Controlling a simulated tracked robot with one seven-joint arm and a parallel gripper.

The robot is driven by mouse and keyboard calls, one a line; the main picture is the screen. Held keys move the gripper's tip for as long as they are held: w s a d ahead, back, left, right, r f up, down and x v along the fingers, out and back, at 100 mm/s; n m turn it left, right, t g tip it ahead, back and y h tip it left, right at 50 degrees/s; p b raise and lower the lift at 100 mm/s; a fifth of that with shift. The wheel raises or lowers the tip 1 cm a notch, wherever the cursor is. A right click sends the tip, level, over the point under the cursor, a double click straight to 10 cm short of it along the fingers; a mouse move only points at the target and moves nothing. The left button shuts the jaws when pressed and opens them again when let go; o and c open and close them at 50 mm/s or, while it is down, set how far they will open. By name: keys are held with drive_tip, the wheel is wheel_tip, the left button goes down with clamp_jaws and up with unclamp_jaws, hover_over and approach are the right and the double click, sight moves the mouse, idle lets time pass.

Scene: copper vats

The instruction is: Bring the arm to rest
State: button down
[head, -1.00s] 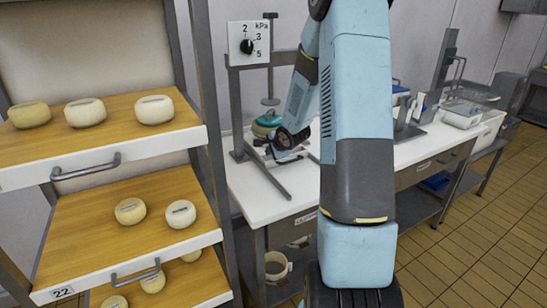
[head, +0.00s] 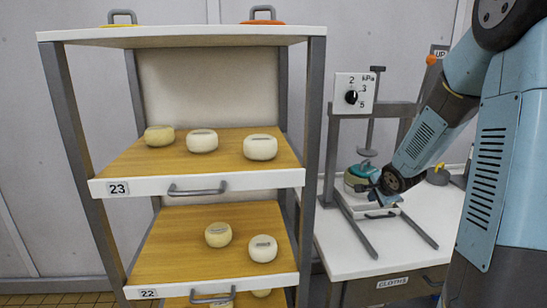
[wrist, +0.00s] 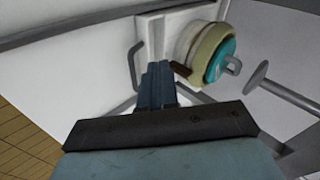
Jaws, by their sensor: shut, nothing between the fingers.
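My gripper (head: 376,193) is low over the white worktop, right beside the press at the right of the head view. In the wrist view its dark fingers (wrist: 157,72) are closed together with nothing between them. Just beyond them stands a round pale mould (wrist: 203,48) with a teal lid and a small handle. The mould (head: 354,182) is partly hidden by the gripper in the head view. I cannot tell whether the fingers touch the white tray (wrist: 152,32) under the mould.
A press frame (head: 334,150) stands around the mould, with a kPa dial (head: 352,95) and a plunger (head: 370,130). A rack on the left has pull-out boards (head: 230,140) bearing several pale cheeses. A bench drawer (head: 392,284) labelled CLOTHS lies below the worktop.

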drive_tip(key=s+a+r+n+g+h, duration=0.1)
drive_tip(key=s+a+r+n, duration=0.1)
drive_tip(key=s+r+n, duration=0.35)
drive_tip(key=s+a+r+n+g+h, duration=0.1)
drive_tip(key=s+a+r+n, duration=0.15)
drive_tip(key=s+r, duration=0.6)
drive_tip(key=s+a+r+n+y, duration=0.1)
drive_tip(key=s+a+n, duration=0.2)
drive_tip(key=s, duration=0.6)
drive_tip(key=s+a+r+n+g+y, duration=0.1)
drive_tip(key=s+a+n, duration=0.3)
drive_tip(key=s, duration=0.5)
drive_tip(key=shift+s+r, duration=0.2)
drive_tip(key=shift+r, duration=0.4)
drive_tip(key=c, duration=1.8)
unclamp_jaws()
drive_tip(key=shift+a, duration=0.15)
